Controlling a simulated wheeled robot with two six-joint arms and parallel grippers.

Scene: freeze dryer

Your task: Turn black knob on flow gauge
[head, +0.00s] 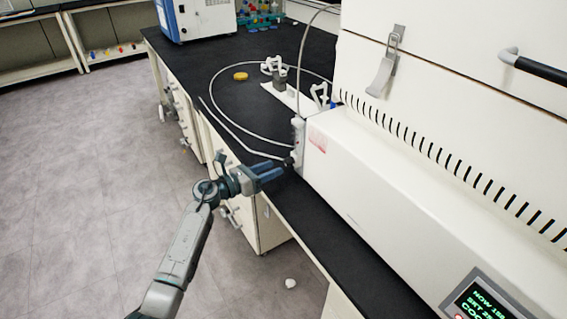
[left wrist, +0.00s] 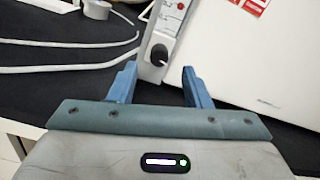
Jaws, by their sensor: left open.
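The flow gauge (head: 298,136) is a slim upright whitish piece at the left end of the white machine in the head view. In the left wrist view, the gauge (left wrist: 167,28) shows a red mark and a round black knob (left wrist: 158,55) with a light pointer line. My left gripper (head: 277,168) points right at the gauge's lower part, where the knob shows only as a small dark spot. In the left wrist view my left gripper (left wrist: 160,75) is open, with its blue fingers apart and the knob just beyond and between the tips. My right gripper is not in view.
The white machine (head: 390,190) fills the right side, with a lit display (head: 485,300) at its front. A thin hose (head: 225,130) loops over the black bench (head: 185,70). A yellow object (head: 240,76) lies there.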

